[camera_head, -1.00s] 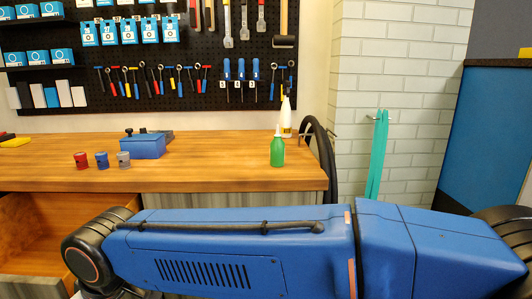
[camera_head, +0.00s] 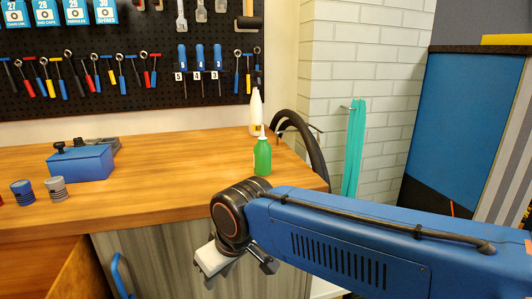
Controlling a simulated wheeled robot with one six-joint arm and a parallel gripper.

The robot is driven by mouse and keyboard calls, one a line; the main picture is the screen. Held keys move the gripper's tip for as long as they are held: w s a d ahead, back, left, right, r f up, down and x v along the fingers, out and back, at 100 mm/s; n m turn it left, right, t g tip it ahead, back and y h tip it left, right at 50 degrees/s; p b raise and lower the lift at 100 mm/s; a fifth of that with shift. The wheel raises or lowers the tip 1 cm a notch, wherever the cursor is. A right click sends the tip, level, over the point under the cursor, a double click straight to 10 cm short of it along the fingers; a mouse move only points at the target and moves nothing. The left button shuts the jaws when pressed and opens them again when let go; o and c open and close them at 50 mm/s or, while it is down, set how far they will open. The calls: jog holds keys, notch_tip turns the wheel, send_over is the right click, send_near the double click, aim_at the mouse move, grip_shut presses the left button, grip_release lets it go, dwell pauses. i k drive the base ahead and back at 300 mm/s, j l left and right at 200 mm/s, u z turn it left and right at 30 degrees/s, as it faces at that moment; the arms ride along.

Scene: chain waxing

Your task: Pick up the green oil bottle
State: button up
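The green oil bottle (camera_head: 262,157), with a pale pointed nozzle, stands upright on the wooden workbench (camera_head: 170,200) near its right end. A white bottle (camera_head: 256,112) with a pointed tip stands just behind it. My gripper (camera_head: 238,270) shows below and left of the green bottle, in front of the cabinet face and apart from the bottle. Its fingers are partly hidden and seen at an angle, so I cannot tell whether it is open. I see nothing held in it.
A blue box-shaped device (camera_head: 80,163) and small blue (camera_head: 22,192) and grey (camera_head: 57,189) cans stand on the left of the bench. A black hoop (camera_head: 306,145) hangs by the right end. The bench around the green bottle is mostly clear.

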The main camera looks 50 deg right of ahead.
aim_at(262, 151)
jog(key=k+z, duration=0.1)
jog(key=z, duration=0.75)
jog(key=j+z, duration=0.4)
jog(key=z, duration=0.2)
